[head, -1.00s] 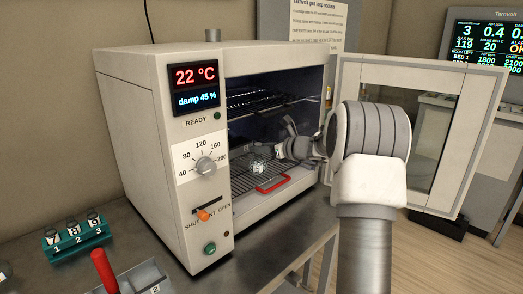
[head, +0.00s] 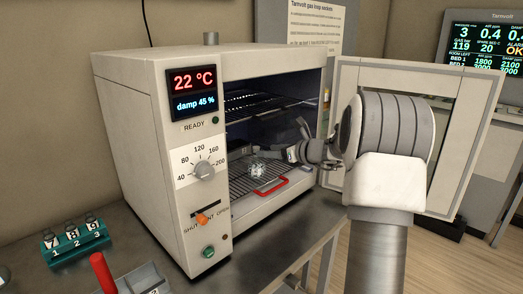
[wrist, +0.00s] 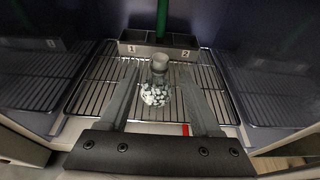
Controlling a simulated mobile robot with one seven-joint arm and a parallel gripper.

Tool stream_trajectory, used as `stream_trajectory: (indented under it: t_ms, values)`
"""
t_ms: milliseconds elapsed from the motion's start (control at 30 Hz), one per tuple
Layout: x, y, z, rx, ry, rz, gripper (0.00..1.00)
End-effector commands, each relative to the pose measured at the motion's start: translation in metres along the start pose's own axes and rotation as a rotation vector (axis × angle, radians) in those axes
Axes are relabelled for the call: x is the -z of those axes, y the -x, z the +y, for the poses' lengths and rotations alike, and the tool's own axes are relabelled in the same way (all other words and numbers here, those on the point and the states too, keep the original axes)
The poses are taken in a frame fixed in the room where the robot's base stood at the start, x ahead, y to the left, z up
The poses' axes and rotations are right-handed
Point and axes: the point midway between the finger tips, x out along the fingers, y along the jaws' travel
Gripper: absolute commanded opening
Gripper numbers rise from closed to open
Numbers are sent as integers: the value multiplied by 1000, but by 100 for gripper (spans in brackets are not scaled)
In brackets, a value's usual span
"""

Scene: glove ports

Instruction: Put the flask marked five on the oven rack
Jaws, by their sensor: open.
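A small clear flask (head: 257,171) with pale lumps inside stands on the lower wire rack (wrist: 92,92) in the open oven (head: 160,160). In the wrist view the flask (wrist: 156,94) is upright, with a grey stopper. Any number on it cannot be read. My gripper (wrist: 160,100) is open, with one finger on each side of the flask. I see no finger closed on it. In the head view my gripper (head: 290,152) reaches in through the oven's doorway, at the right of the flask.
The oven door (head: 420,135) stands open behind my arm. A red handle (head: 271,186) is at the rack's front. A grey tray marked 1 and 2 (wrist: 158,50) lies behind the flask. A teal rack (head: 76,245) holds small numbered items at the left.

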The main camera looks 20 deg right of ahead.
Motion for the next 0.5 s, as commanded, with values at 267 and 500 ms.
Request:
stream_trajectory:
  t_ms: [267,500]
  values:
    - [-2,54,0,2,0,-1,65]
    - [0,69,0,-1,0,0,65]
